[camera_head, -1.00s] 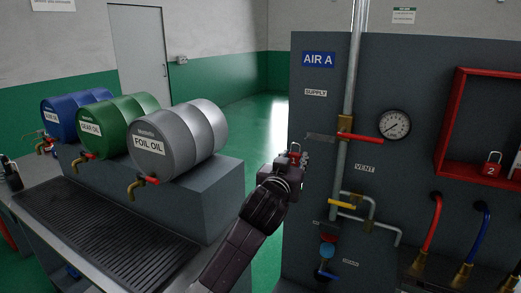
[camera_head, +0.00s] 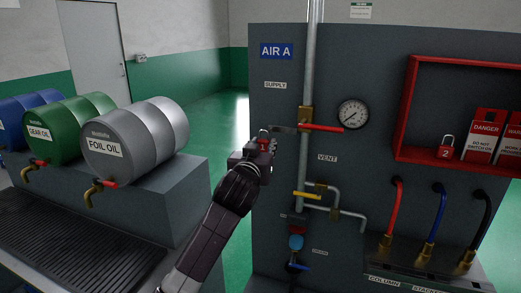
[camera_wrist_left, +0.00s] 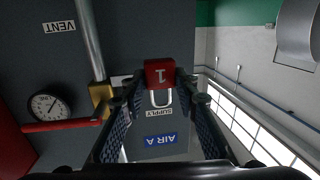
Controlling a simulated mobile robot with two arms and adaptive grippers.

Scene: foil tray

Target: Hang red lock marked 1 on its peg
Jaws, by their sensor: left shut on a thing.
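My left gripper (camera_head: 258,150) is shut on the red lock marked 1 (camera_wrist_left: 160,72). In the left wrist view the lock sits between the fingertips, its "1" upside down and its pale shackle below the body. In the head view the lock (camera_head: 265,143) is small and partly hidden by the gripper, which is in front of the grey panel's left part, left of the red valve handle. A red-framed board (camera_head: 400,112) on the right holds a red lock marked 2 (camera_head: 445,153). I cannot make out a bare peg. My right gripper is not in view.
A pipe with a red-handled valve (camera_head: 320,127) and a gauge (camera_head: 353,114) stand out from the panel (camera_head: 380,50). Red danger tags (camera_head: 483,135) hang right of lock 2. Hoses (camera_head: 397,205) rise below.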

